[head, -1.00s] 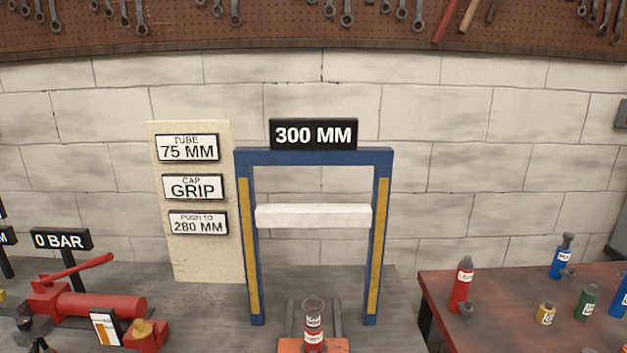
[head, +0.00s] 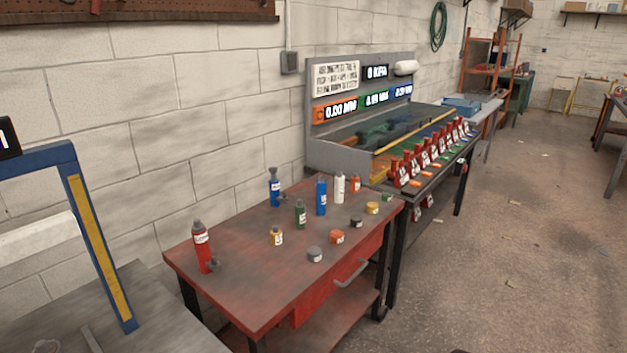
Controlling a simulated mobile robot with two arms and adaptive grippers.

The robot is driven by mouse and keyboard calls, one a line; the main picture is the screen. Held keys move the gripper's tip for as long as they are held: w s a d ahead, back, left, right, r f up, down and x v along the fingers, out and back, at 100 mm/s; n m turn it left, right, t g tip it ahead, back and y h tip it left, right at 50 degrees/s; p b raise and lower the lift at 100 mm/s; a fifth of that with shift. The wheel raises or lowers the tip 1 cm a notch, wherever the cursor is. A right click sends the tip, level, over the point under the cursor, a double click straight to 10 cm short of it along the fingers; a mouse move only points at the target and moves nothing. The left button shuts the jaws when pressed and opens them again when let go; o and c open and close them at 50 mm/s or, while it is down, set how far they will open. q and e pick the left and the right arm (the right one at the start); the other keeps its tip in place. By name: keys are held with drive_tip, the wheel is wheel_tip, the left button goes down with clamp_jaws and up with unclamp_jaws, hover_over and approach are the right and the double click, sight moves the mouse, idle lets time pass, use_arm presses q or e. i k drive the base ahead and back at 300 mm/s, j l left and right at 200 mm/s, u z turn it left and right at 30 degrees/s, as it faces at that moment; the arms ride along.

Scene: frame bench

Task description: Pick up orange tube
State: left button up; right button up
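A low orange pot with a pale label (head: 337,237) sits nearer the front edge. Small orange pieces (head: 413,182) lie along the front of the bench behind; they are too small to tell apart. Neither of my grippers is in view.
The red table (head: 243,293) also holds a red bottle (head: 202,250), a green bottle (head: 300,214), blue bottles (head: 321,197) and several small pots. A blue frame (head: 98,240) stands at left. The floor (head: 500,270) at right is mostly clear.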

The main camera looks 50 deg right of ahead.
sight(355, 179)
drive_tip(key=z, duration=1.9)
drive_tip(key=u, duration=1.9)
drive_tip(key=z, duration=1.85)
drive_tip(key=i+l+u, duration=0.2)
drive_tip(key=u, duration=0.3)
drive_tip(key=i+l+u, duration=0.2)
drive_tip(key=u, duration=0.25)
